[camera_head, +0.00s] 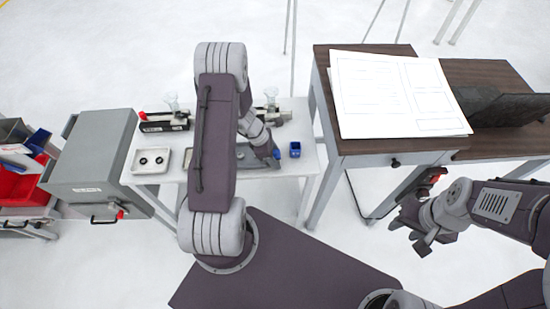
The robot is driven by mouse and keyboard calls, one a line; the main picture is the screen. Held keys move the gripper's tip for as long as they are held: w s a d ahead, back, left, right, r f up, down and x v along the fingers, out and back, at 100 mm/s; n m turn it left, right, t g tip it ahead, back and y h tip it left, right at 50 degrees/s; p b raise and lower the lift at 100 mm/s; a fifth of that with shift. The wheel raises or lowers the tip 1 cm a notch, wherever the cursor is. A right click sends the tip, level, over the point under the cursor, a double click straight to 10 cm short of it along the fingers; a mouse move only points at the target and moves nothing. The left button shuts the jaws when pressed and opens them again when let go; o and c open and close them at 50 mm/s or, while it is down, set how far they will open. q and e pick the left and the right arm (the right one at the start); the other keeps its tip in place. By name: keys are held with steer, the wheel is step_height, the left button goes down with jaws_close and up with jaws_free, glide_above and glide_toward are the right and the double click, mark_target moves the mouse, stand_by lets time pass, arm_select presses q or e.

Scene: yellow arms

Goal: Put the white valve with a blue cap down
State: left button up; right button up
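My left gripper (262,142) is over the right part of the white table (262,187), pointing down and right. A small blue part (277,153) shows at its fingertips. It may be the blue cap of the valve, but the white body cannot be made out. The arm hides much of the gripper, so its finger opening is unclear. A small blue open box (295,149) stands on the table just right of the fingertips. My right gripper (412,229) hangs at the right, below the wooden desk's front edge, with its fingers apart and empty.
Two dark fixtures with clear glass pieces stand along the table's back, one at the left (165,124). A pale tray with two round parts (152,161) lies at the left. A grey cabinet (92,160) and red bins (22,186) stand further left; a wooden desk (375,150) stands right.

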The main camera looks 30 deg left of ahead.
mark_target(276, 152)
arm_select(q)
jaws_close()
step_height(276, 152, up, 4)
steer(key=shift+r+p, duration=0.25)
steer(key=shift+p, duration=0.1)
steer(key=s+d+r+b, duration=0.2)
steer(key=s+d+r, duration=0.4)
steer(key=s, duration=0.3)
steer(key=shift+s+d+r, duration=0.25)
steer(key=shift+s+d, duration=0.05)
steer(key=shift+d, duration=0.05)
